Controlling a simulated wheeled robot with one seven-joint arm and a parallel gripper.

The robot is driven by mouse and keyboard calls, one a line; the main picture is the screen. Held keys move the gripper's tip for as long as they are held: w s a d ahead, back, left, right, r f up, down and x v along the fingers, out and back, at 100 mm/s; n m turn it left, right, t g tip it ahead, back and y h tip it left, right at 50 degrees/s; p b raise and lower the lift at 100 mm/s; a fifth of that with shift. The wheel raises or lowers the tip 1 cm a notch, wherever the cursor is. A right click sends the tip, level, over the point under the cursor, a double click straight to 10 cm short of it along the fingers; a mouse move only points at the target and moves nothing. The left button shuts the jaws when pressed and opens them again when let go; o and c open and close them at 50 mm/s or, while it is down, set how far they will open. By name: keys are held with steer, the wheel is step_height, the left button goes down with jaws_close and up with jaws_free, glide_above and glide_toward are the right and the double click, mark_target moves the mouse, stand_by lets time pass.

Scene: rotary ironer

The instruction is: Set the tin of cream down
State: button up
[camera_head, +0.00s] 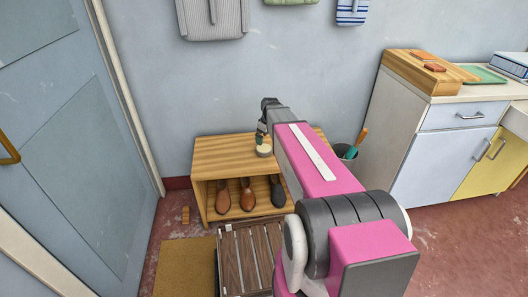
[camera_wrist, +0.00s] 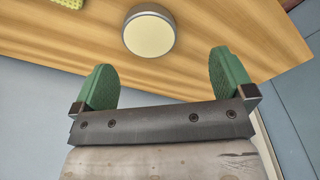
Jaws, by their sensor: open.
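The tin of cream (camera_head: 264,151) is a small round grey tin with a pale cream-coloured top. It stands on the wooden top of a low shoe bench (camera_head: 220,156). In the wrist view the tin (camera_wrist: 149,33) sits on the wood just beyond my fingertips, roughly between their lines and nearer the left one. My gripper (camera_wrist: 164,78) is open, with its two green fingers apart and nothing between them. In the head view my gripper (camera_head: 262,136) is at the tin, partly hidden by my arm.
Several shoes (camera_head: 247,195) stand inside the bench. A slatted wooden crate (camera_head: 230,262) and a brown mat (camera_head: 180,268) lie in front. A grey bin (camera_head: 343,152) is right of the bench, then a cabinet (camera_head: 440,150). A yellow-green item (camera_wrist: 66,3) lies on the bench top.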

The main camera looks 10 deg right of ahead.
mark_target(264, 148)
steer(key=shift+n, duration=0.5)
steer(key=w+f, duration=0.2)
steer(key=f, duration=0.1)
steer(key=w+f, duration=0.1)
steer(key=f, duration=0.1)
steer(key=shift+f, duration=0.2)
steer(key=f, duration=0.2)
steer(key=w+f, duration=0.1)
steer(key=f, duration=0.2)
steer(key=shift+a, duration=0.2)
steer(key=c, duration=0.9)
steer(key=shift+o, duration=0.2)
